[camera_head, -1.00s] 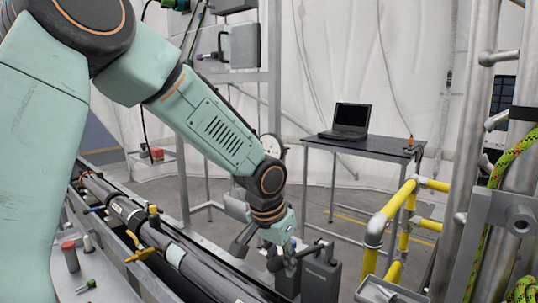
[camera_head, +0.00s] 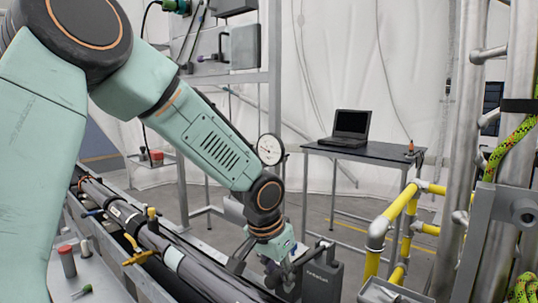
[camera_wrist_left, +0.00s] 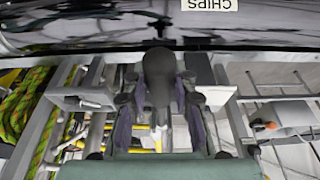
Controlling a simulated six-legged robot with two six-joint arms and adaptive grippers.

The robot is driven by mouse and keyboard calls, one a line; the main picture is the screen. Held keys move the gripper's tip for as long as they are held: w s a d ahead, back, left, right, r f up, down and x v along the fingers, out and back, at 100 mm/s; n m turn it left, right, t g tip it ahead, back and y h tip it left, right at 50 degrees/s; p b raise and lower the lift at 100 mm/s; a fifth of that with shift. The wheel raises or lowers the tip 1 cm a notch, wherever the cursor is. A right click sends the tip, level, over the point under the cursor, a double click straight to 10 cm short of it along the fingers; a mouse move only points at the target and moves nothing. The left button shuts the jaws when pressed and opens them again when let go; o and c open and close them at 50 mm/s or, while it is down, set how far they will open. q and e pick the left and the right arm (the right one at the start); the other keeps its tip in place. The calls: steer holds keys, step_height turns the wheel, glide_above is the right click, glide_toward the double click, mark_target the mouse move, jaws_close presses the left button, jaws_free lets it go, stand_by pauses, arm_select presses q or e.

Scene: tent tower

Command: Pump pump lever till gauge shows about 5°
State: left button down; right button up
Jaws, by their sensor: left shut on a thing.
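My left gripper (camera_head: 279,272) reaches down in the lower middle of the head view, beside a dark grey pump body (camera_head: 322,277). It is shut on the pump lever, whose dark rounded end (camera_wrist_left: 160,72) shows between the two fingers in the left wrist view. In the head view the gripper and forearm hide most of the lever. A round white gauge (camera_head: 270,149) shows just above my left forearm; its needle is too small to read. My right gripper is not in view.
A long dark tube (camera_head: 178,262) lies in a metal trough at the left. A laptop (camera_head: 351,126) stands on a black table (camera_head: 375,151) behind. Yellow pipes (camera_head: 397,212) and steel posts stand at the right. The floor behind the pump is clear.

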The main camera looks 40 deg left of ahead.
arm_select(q)
steer(key=shift+s+f, duration=0.2)
steer(key=shift+f, duration=0.4)
steer(key=shift+w+f+b, duration=0.1)
steer(key=shift+f+b, duration=1.6)
steer(key=shift+f, duration=0.25)
steer(key=shift+r, duration=0.1)
steer(key=r+p, duration=0.5)
steer(key=shift+w+r+p, duration=0.4)
steer(key=shift+f, duration=0.1)
